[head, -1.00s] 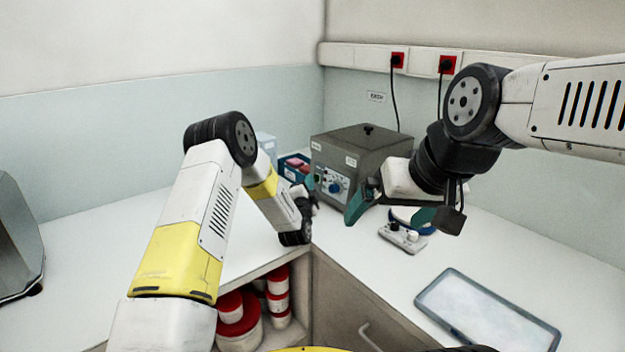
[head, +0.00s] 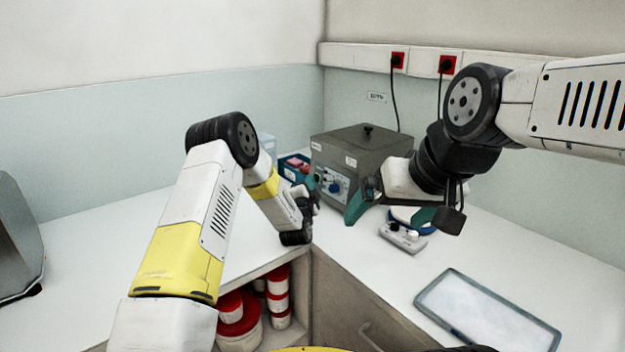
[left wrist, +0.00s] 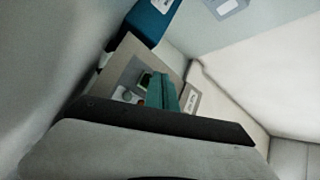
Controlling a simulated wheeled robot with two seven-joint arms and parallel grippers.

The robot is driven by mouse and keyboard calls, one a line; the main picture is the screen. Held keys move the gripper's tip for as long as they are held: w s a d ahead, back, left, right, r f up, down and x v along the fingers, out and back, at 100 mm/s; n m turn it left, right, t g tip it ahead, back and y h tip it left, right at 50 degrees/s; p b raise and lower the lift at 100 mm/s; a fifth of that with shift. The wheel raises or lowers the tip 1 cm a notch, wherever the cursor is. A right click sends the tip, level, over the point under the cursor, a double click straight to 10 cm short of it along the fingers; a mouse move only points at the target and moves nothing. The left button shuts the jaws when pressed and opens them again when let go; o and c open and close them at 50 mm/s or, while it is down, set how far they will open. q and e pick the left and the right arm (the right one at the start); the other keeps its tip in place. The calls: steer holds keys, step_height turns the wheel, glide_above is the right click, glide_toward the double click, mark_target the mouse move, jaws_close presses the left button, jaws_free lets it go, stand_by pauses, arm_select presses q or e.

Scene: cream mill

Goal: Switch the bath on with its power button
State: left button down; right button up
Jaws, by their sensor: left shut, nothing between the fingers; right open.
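The bath (head: 365,148) is a grey box with a knobbed lid, at the back corner of the counter in the head view. Its front control panel (head: 335,181) carries a blue knob. In the left wrist view the panel (left wrist: 128,76) shows tilted, with a dark switch with some green (left wrist: 145,79), probably the power button, beside the teal fingers. My left gripper (left wrist: 163,92) is shut and empty in front of the panel; I cannot tell whether it touches the switch. My right gripper (head: 400,212) is open and empty, before the bath's right side.
A small white device (head: 403,237) stands beneath my right gripper. A blue box with pink items (head: 293,167) sits left of the bath. A framed tray (head: 485,312) lies front right. Red-lidded tubs (head: 240,322) fill the shelf below. The left counter is largely clear.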

arm_select(q)
steer(key=shift+w+d, duration=0.15)
steer(key=shift+d, duration=0.15)
steer(key=shift+a, duration=0.1)
steer(key=shift+s+a, duration=0.2)
steer(key=shift+s, duration=0.05)
stand_by(0.3)
steer(key=shift+s+a+r, duration=0.15)
steer(key=shift+s+a, duration=0.45)
steer(key=shift+a, duration=0.2)
steer(key=shift+s+a+r, duration=0.15)
steer(key=shift+s+a, duration=0.4)
steer(key=shift+a, duration=0.3)
steer(key=shift+s+a+r, duration=0.15)
steer(key=shift+s+a, duration=0.45)
steer(key=shift+a, duration=0.2)
